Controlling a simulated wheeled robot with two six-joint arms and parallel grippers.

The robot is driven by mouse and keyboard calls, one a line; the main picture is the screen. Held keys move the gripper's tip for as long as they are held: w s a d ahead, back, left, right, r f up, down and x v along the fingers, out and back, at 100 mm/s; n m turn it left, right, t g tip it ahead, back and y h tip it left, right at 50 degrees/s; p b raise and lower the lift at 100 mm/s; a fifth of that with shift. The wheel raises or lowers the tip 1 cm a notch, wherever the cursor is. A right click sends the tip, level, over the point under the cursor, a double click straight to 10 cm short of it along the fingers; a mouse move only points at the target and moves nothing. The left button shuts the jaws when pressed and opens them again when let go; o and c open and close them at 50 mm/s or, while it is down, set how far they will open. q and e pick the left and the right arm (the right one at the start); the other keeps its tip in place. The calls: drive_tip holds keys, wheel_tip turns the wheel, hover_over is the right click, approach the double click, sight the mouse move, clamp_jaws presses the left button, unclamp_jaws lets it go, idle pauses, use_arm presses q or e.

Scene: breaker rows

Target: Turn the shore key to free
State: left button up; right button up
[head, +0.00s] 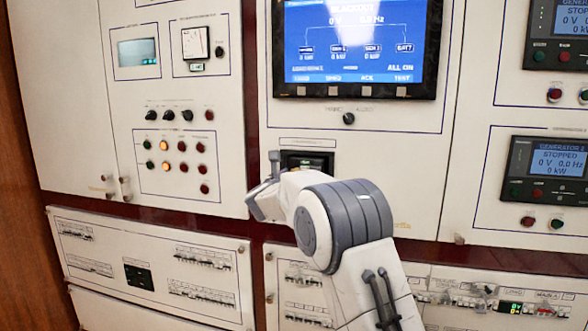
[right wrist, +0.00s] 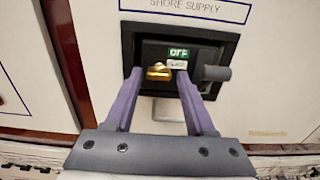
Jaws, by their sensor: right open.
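The shore supply unit (right wrist: 135,33) is a black recessed frame under a "SHORE SUPPLY" label in the right wrist view. It holds a green "OFF" window, a small brass key (right wrist: 158,72) and a grey handle (right wrist: 215,73) to the right. My right gripper (right wrist: 159,74) is open, its two purple fingers reaching to the unit with the key between the tips. I cannot tell whether either finger touches it. In the head view the unit (head: 308,158) is partly hidden by my right arm. My left gripper is not in view.
A blue-lit screen (head: 355,40) hangs above the shore unit. Indicator lamps and knobs (head: 180,155) are on the left panel. Breaker rows (head: 205,257) lie below. Generator panels (head: 555,160) stand at the right. A pale block (right wrist: 168,109) shows below the unit between my fingers.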

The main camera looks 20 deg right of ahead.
drive_tip(key=shift+x, duration=1.1)
clamp_jaws()
